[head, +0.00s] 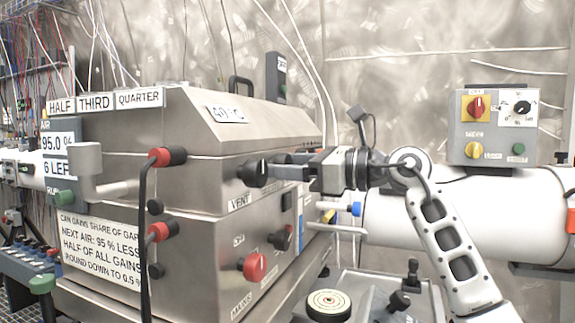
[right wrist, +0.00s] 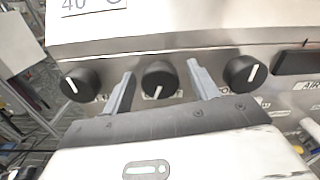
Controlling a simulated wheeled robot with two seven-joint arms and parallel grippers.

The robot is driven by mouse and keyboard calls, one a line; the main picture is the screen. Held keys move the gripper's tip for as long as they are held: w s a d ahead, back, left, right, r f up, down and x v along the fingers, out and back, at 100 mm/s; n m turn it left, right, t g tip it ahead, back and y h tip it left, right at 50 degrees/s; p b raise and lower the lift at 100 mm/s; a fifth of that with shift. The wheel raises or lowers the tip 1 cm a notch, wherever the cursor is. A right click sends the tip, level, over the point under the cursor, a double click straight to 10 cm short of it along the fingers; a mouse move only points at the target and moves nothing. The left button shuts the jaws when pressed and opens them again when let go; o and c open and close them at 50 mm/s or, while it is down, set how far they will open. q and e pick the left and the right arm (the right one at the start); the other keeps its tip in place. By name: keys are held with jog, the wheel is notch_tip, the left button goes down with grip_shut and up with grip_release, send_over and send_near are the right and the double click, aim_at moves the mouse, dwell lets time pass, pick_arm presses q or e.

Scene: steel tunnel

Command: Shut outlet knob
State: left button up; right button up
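The steel box's front carries a row of three black knobs in the right wrist view: a left knob (right wrist: 80,82), a middle knob (right wrist: 160,79) and a right knob (right wrist: 240,73). The middle knob's white line points down. The labels beneath are mostly covered, so I cannot read which knob is the outlet. My right gripper (right wrist: 159,74) is open, one finger on each side of the middle knob; contact is unclear. In the head view my right gripper (head: 292,165) reaches the box from the right, beside a black knob (head: 253,173) above a VENT label. My left gripper is out of view.
The steel box (head: 200,185) has a red knob (head: 254,266) and a smaller dark red-marked knob (head: 282,238) lower down. Red-and-black plugs (head: 168,156) with a cable stick out on its left. A grey control box (head: 495,127) stands on the white pipe (head: 390,222) at right.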

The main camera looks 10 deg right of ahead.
jog(key=c, duration=0.9)
